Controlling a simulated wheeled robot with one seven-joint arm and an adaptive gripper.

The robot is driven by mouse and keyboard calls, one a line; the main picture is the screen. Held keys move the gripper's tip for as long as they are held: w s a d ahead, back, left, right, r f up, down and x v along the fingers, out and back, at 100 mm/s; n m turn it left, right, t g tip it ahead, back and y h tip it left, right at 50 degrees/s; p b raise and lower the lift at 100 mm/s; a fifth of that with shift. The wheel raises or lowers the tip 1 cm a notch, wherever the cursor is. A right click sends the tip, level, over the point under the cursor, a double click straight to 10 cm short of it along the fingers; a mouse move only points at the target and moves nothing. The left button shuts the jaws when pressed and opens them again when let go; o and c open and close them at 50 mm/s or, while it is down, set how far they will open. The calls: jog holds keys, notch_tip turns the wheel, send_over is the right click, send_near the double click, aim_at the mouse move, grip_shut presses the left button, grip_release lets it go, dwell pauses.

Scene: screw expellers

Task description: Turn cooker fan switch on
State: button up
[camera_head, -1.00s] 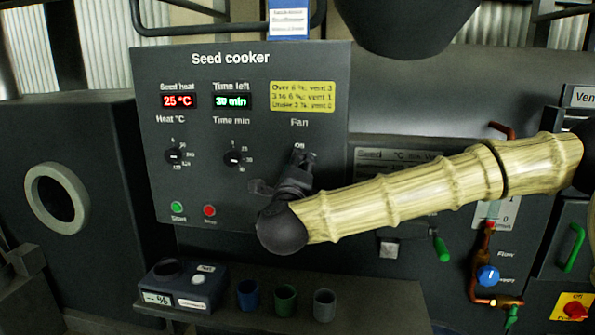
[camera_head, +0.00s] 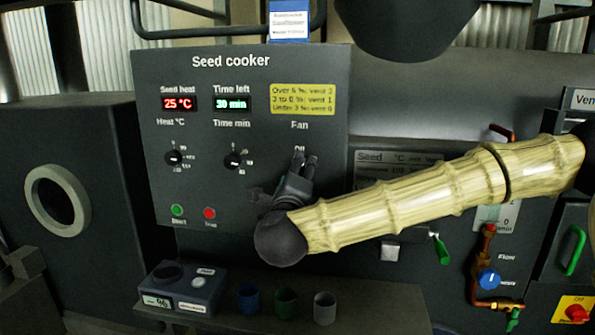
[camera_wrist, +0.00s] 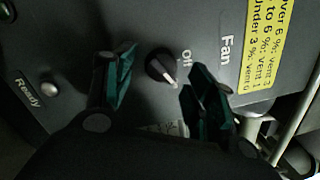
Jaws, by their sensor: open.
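The seed cooker panel (camera_head: 230,60) is dark grey with the label "Fan" at its right side. In the wrist view the fan switch (camera_wrist: 160,67) is a black knob with a pale pointer line, under the "Fan" label, with "Off" printed beside it. In the wrist view my gripper (camera_wrist: 160,80) is open, with one teal-padded finger on each side of the knob. The fingers look apart from the knob; their exact depth is hard to tell.
The heat knob (camera_head: 174,158) and time knob (camera_head: 232,161) are left of my gripper, above a green button (camera_head: 177,210) and a red button (camera_head: 209,213). A shelf (camera_head: 390,305) below holds a meter (camera_head: 185,288) and small cups (camera_head: 286,302).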

jog(key=s+a+f, duration=0.1)
jog(key=s, duration=0.9)
jog(key=shift+f, duration=0.1)
